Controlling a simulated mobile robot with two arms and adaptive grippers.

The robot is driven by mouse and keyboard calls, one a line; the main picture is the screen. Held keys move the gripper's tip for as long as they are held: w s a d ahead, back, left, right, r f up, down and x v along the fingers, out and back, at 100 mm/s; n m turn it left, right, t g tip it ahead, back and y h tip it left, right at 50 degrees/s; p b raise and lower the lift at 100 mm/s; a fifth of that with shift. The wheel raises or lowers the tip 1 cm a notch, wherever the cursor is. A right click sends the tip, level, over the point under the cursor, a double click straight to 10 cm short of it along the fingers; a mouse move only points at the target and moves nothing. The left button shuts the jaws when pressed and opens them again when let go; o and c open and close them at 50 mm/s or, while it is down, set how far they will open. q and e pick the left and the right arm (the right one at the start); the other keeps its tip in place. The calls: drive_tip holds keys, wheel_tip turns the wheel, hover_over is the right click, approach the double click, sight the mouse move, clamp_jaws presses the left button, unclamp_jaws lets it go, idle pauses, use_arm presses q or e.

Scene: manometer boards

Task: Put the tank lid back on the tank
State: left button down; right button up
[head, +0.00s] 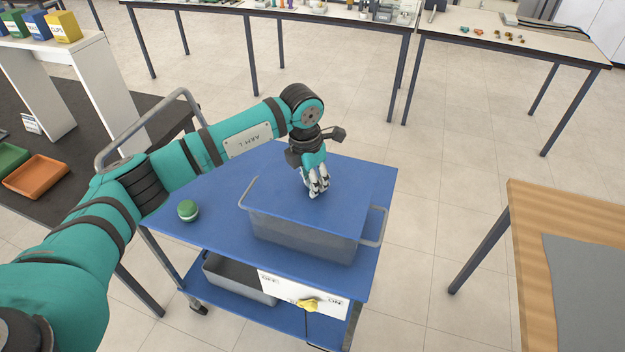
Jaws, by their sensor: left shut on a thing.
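A grey tank (300,235) with wire handles at its ends stands on the blue top of a cart (220,240). A flat blue panel, which looks like the tank lid (340,205), covers the tank's opening. Its colour nearly matches the cart top, so I cannot tell whether it rests on the rim or hangs just above it. My left gripper (318,194) points down over the middle of the lid with its fingers closed. It seems shut on the lid's grip, which the fingers hide. My right gripper is not in view.
A green and white round object (188,210) sits on the cart left of the tank. A grey bin (240,279) and a white sign (310,294) are on the lower shelf. A wooden table (560,220) stands at the right. Open floor lies between.

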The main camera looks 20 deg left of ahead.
use_arm(q)
drive_tip(key=shift+f, duration=0.15)
drive_tip(key=c, duration=1)
unclamp_jaws()
drive_tip(key=r, duration=0.8)
drive_tip(key=s+a+r, duration=0.1)
drive_tip(key=r, duration=0.3)
drive_tip(key=shift+s, duration=0.1)
